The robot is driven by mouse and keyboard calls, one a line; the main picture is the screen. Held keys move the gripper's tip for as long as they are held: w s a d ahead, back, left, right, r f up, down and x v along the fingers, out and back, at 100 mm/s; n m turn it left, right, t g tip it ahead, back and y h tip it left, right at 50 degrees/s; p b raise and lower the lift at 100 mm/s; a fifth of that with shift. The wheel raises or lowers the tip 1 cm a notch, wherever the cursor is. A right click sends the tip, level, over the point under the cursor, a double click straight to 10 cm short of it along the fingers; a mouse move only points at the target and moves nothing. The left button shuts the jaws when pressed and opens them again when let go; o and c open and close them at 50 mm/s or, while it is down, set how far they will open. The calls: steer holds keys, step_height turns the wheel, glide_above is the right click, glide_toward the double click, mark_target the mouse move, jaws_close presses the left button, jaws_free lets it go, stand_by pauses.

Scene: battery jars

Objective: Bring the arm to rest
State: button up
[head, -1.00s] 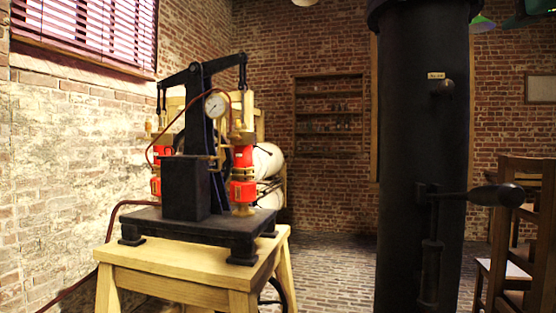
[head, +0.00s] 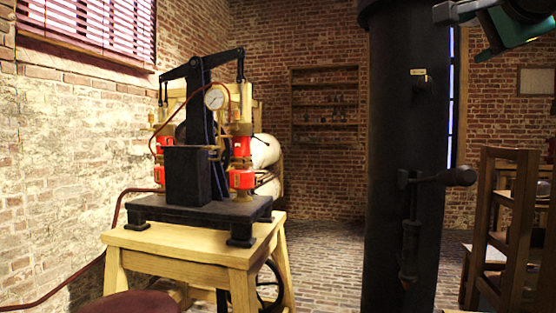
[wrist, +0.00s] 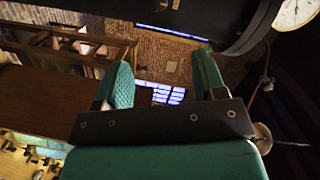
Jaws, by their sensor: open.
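My gripper (wrist: 160,68) shows in the wrist view with its two teal fingers spread well apart and nothing between them. Its dark crossbar and teal body fill the bottom middle of that view. In the head view, a grey and teal part of my arm (head: 510,25) hangs into the top right corner, up in the air. The fingertips cannot be made out there. A large dark rounded body lies beyond the fingers at the top of the wrist view, and I cannot tell how far off it is.
A black column (head: 405,120) with a handle (head: 457,177) stands right of centre. A pump with a gauge (head: 214,99) sits on a wooden stand (head: 185,240) at the left. A wooden chair (head: 508,210) is at the right. Brick floor between stand and column looks clear.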

steer(key=s+a+f+n+g+y, duration=0.15)
steer(key=a+f+n, duration=0.25)
steer(key=f, duration=0.4)
steer(key=a+f+n+g+y, duration=0.2)
steer(key=a+f+n+g, duration=0.15)
steer(key=f, duration=0.45)
steer(key=s+a+f+n+g+y, duration=0.15)
steer(key=a+f+n, duration=0.25)
steer(key=f, duration=0.4)
steer(key=s+a+f+n+g+y, duration=0.1)
steer(key=s+a+f+n+g, duration=0.3)
steer(key=s+f, duration=0.55)
steer(key=s+a+f+n+g+y, duration=0.1)
steer(key=s+a+f+n+g, duration=0.1)
steer(key=s+f+n+g, duration=0.6)
step_height(320, 180, down, 12)
steer(key=s+f+t+b, duration=0.1)
steer(key=t+b, duration=0.1)
steer(key=b, duration=0.9)
step_height(320, 180, up, 24)
steer(key=p, duration=2.4)
steer(key=shift+s+a+r+m, duration=0.15)
steer(key=shift+s+a+m, duration=0.05)
steer(key=shift+m, duration=0.25)
